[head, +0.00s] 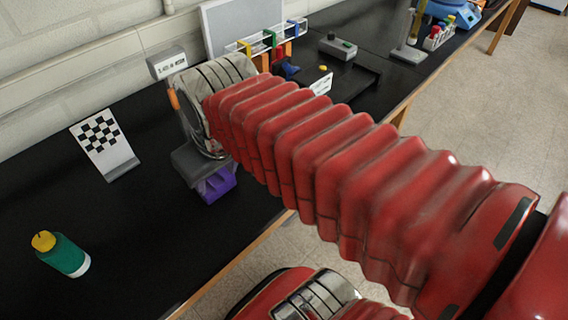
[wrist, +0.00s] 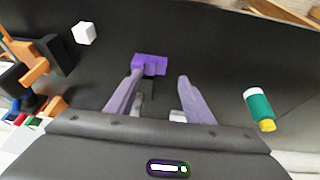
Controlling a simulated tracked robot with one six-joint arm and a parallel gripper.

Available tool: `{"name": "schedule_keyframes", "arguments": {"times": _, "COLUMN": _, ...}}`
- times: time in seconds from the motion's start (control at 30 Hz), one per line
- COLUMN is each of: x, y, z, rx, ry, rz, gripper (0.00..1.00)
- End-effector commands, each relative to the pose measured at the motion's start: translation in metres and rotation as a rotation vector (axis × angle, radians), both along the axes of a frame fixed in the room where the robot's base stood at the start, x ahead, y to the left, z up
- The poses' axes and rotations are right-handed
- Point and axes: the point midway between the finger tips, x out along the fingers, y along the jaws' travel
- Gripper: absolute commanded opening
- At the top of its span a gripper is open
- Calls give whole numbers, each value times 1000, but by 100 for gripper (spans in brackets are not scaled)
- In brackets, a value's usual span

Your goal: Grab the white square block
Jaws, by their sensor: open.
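The white square block (wrist: 84,33) rests on the black table in the upper left of the wrist view. I cannot make it out in the head view, where my red arm covers part of the table.
A purple object (wrist: 150,65) lies by the left fingertip; contact is unclear. A green bottle with yellow cap (wrist: 260,108) lies to the right. Orange and black parts (wrist: 35,65) are at left. A checkered panel (head: 103,145) stands at the back. Table between panel and bottle is clear.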

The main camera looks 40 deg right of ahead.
Motion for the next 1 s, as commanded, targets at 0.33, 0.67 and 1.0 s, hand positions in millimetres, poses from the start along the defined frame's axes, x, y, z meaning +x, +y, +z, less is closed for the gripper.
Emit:
{"name": "schedule_keyframes", "arguments": {"times": 0.33, "x": 23, "y": -89, "z": 7, "rx": -25, "ry": 203, "rz": -10, "gripper": 48}}
{"name": "schedule_keyframes", "arguments": {"times": 0.67, "x": 24, "y": -174, "z": 3, "rx": 24, "ry": 359, "rz": 7, "gripper": 48}}
{"name": "schedule_keyframes", "arguments": {"times": 1.0, "x": 21, "y": -196, "z": 1, "rx": 45, "ry": 393, "rz": 19, "gripper": 48}}
